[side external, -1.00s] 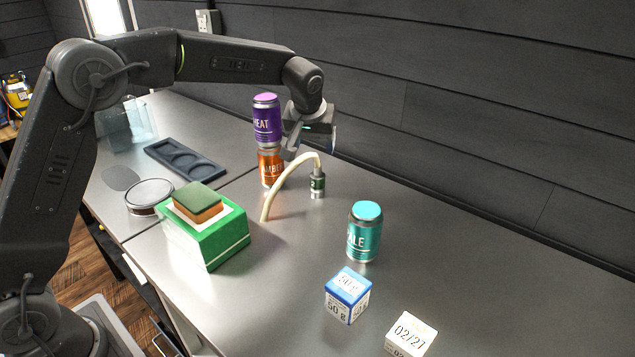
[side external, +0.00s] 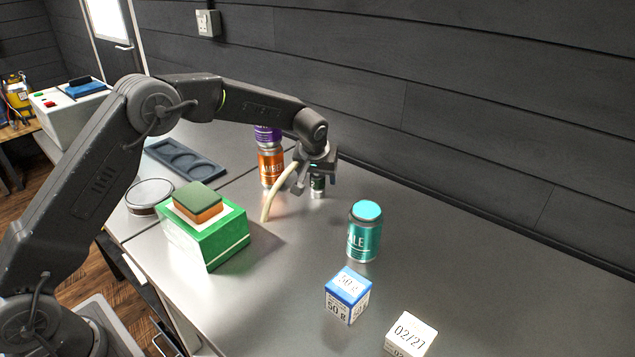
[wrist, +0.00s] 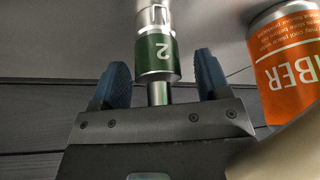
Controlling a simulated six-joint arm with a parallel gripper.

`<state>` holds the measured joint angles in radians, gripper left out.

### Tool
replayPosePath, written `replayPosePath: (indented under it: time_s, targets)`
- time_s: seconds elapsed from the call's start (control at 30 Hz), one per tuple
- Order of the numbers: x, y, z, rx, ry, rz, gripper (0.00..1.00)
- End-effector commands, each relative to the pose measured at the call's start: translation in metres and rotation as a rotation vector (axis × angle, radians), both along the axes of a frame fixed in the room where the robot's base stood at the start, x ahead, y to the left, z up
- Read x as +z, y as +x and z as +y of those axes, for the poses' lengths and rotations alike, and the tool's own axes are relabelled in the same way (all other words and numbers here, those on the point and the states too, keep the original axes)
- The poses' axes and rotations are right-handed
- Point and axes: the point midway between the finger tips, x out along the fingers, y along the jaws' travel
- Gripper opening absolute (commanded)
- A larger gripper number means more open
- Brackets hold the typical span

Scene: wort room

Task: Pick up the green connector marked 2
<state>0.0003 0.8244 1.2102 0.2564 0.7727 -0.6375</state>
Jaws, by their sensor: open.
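The green connector (side external: 317,184) marked 2 stands on the grey worktop, with its upper part hidden by my gripper (side external: 318,176). In the wrist view the connector (wrist: 157,52) has a green band with a white 2 and silver ends. My gripper's two dark blue fingers (wrist: 162,68) are open, one to each side of the connector, with a visible gap on both sides. A cream cable (side external: 280,190) bends up from the worktop towards my gripper, and its upper end is hidden.
An orange can (side external: 271,168) with a purple can (side external: 266,134) on top stands close left of the connector. A teal can (side external: 364,238) is in front right. A green box (side external: 228,240) bearing a sponge (side external: 198,203) sits left. Blue (side external: 347,293) and white (side external: 411,334) cubes are nearer.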

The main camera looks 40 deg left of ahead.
Motion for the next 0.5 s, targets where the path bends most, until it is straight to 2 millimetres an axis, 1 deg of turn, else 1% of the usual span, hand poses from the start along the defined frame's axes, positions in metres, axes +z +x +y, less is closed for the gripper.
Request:
replayPosePath:
  time_s: [0.2, 0.27, 0.5]
  targets:
    - [-0.0005, 0.0006, 0.0004, 0.0, 0.0, -0.001, 0.69]
    - [-0.0004, 0.0006, 0.0003, 0.0, 0.0, -0.001, 0.65]
    - [-0.0003, 0.0005, 0.0003, 0.0, 0.0, -0.001, 0.42]
